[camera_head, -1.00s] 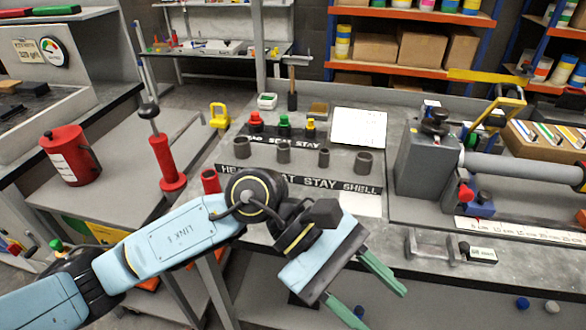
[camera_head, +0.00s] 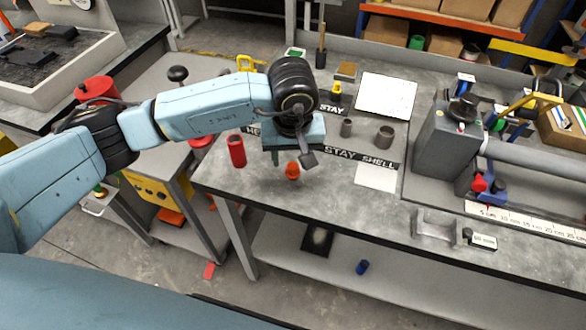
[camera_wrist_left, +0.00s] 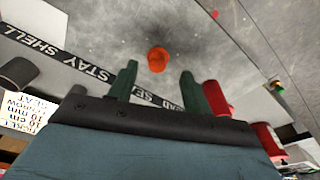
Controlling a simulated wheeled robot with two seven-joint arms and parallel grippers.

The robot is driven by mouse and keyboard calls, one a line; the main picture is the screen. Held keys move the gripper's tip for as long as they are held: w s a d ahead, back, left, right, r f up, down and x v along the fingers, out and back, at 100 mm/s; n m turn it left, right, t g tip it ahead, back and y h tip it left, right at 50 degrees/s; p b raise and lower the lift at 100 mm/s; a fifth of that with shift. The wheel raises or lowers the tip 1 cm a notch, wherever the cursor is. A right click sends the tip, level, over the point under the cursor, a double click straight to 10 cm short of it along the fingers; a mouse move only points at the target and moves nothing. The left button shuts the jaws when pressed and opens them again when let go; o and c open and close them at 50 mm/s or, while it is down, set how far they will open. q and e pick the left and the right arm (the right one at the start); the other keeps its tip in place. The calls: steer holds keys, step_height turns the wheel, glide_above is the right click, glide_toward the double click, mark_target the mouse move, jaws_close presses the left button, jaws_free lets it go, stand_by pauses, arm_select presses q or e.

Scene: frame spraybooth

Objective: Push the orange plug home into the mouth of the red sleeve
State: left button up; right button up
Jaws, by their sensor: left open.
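The orange plug (camera_head: 292,171) stands on the grey bench near its front edge. It also shows in the left wrist view (camera_wrist_left: 157,60), a little beyond the gap between my fingers. The red sleeve (camera_head: 237,151) stands upright on the bench to the left of the plug; in the left wrist view (camera_wrist_left: 217,97) it is partly hidden behind one finger. My left gripper (camera_head: 284,158) points down at the plug, with its green fingers apart and nothing between them. The fingers show clearly in the left wrist view (camera_wrist_left: 158,82). My right gripper is not in view.
A black strip reading STAY SHELL (camera_head: 362,158) lies behind the plug, with grey cups (camera_head: 385,136) beyond it. A white sheet (camera_head: 375,177) lies to the right. A grey clamp machine (camera_head: 446,145) stands farther right. The bench's front edge is close to the plug.

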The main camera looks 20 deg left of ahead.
mark_target(293, 165)
arm_select(q)
steer(key=f, duration=0.1)
steer(key=w+f, duration=0.1)
steer(key=f, duration=0.3)
steer(key=shift+w+a+f, duration=0.15)
steer(key=shift+w+f, duration=0.05)
steer(key=shift+w, duration=0.05)
steer(key=shift+c, duration=0.4)
steer(key=c, duration=0.8)
